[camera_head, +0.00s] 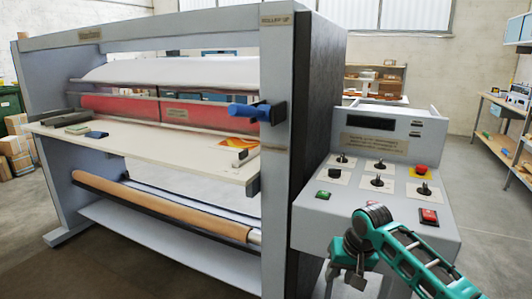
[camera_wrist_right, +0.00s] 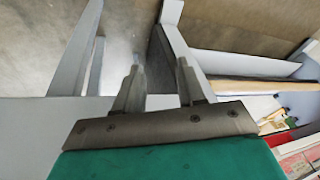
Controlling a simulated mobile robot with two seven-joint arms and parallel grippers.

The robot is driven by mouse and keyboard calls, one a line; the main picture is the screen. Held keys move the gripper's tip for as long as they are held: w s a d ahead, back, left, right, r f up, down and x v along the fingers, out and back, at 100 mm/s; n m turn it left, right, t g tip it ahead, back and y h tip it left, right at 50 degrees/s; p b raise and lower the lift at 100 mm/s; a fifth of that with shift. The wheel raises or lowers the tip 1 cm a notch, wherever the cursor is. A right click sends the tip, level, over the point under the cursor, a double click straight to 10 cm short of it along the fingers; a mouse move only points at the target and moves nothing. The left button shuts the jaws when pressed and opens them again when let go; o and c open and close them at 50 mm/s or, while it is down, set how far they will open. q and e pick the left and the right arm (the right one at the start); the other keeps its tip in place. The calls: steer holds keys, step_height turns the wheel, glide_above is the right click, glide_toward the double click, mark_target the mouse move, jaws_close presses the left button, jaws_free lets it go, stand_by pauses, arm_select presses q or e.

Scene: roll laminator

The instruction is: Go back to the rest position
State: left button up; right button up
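My right arm comes in from the lower right in the head view, teal and grey. Its right gripper (camera_head: 347,268) hangs down in front of the control console (camera_head: 316,238), at its lower front. In the right wrist view the right gripper (camera_wrist_right: 160,72) shows two grey fingers apart with nothing held between them. My left gripper is in neither view. The roll laminator (camera_head: 278,190) stands at the left and centre, with a red roller (camera_head: 190,110) and a blue lever (camera_head: 250,112).
The console carries several black switches, a green button (camera_head: 323,195) and red buttons (camera_head: 421,169). A brown roll (camera_head: 160,205) lies under the feed table (camera_head: 150,140). Shelves (camera_head: 500,125) stand at the far right. Open floor (camera_head: 485,220) lies right of the console.

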steer(key=s+a+f+n+t+y, duration=0.2)
steer(key=s+a+f+t, duration=0.3)
steer(key=s+f, duration=0.85)
steer(key=s+d+n+t+h, duration=0.1)
steer(key=s+d, duration=0.4)
steer(key=s, duration=0.9)
steer(key=shift+s+r+t+h, duration=0.15)
steer(key=shift+r+t+h, duration=0.15)
steer(key=shift+t, duration=0.6)
